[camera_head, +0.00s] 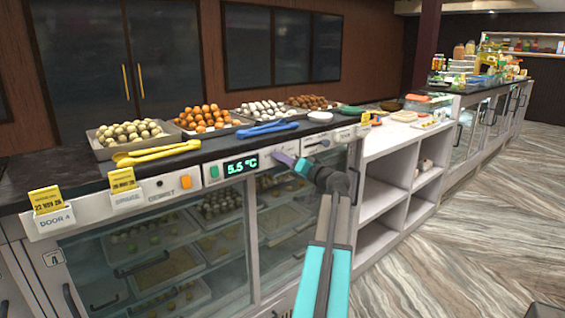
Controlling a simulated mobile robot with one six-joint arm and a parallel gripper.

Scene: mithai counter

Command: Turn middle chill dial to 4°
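A green display (241,166) on the chiller's front panel reads 5.5 °C. My gripper (284,159) is at the panel just right of this display, with its fingertips at or very near the panel face. The middle chill dial is not clearly seen; the gripper seems to cover that spot. I cannot tell whether the fingers are around a dial, touching it or apart from it. The finger gap is too small to make out. A small dark round control (159,183) sits on the panel at left, and another (325,142) at right.
Sweet trays (103,151), yellow tongs (157,152) and blue tongs (266,129) lie on the counter above. Glass doors are below. White shelves (384,205) stand at right, with open floor (460,245) beyond.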

